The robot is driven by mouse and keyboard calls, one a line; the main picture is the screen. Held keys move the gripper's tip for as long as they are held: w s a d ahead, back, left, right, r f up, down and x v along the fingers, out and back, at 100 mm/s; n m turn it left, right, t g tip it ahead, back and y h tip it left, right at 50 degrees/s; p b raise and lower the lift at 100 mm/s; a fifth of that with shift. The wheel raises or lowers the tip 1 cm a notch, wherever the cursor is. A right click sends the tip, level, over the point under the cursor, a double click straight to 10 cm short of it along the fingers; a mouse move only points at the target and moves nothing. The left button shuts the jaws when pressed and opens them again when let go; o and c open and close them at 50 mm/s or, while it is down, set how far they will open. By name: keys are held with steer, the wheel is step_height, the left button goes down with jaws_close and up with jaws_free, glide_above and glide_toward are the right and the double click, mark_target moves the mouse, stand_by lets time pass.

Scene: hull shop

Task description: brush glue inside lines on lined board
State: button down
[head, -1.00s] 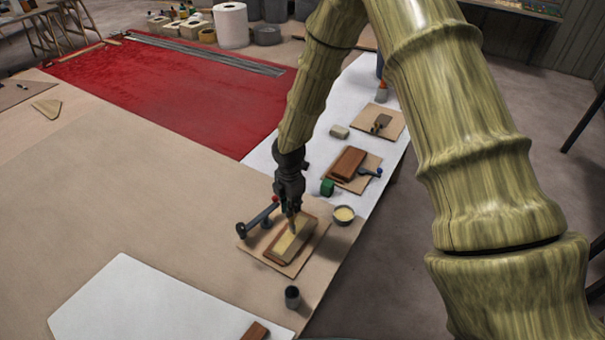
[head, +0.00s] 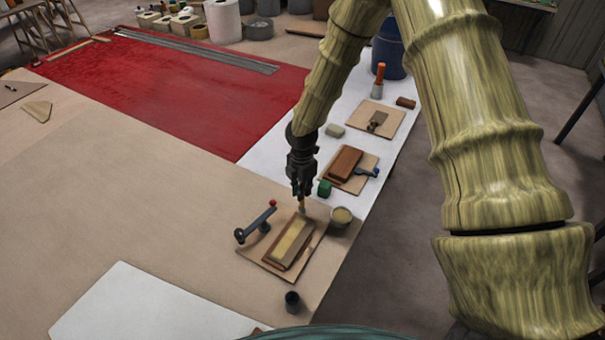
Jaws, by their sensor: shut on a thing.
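The board (head: 274,262) is a reddish-brown block lying on a tan sheet, with a pale yellow strip (head: 291,243) along its top. The lines are too small to make out, so I cannot tell how the strip sits within them. My gripper (head: 301,193) points down above the board's far end, shut on a thin brush (head: 302,206). The brush tip is at or just above the far end of the strip; contact is unclear. A small cup of pale yellow glue (head: 341,216) stands right of the board's far end.
A small dark cup (head: 292,301) stands in front.

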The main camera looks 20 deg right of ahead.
steer(key=shift+r+p, duration=1.5)
steer(key=shift+r, duration=1.2)
steer(key=shift+a, duration=0.1)
steer(key=shift+f, duration=0.1)
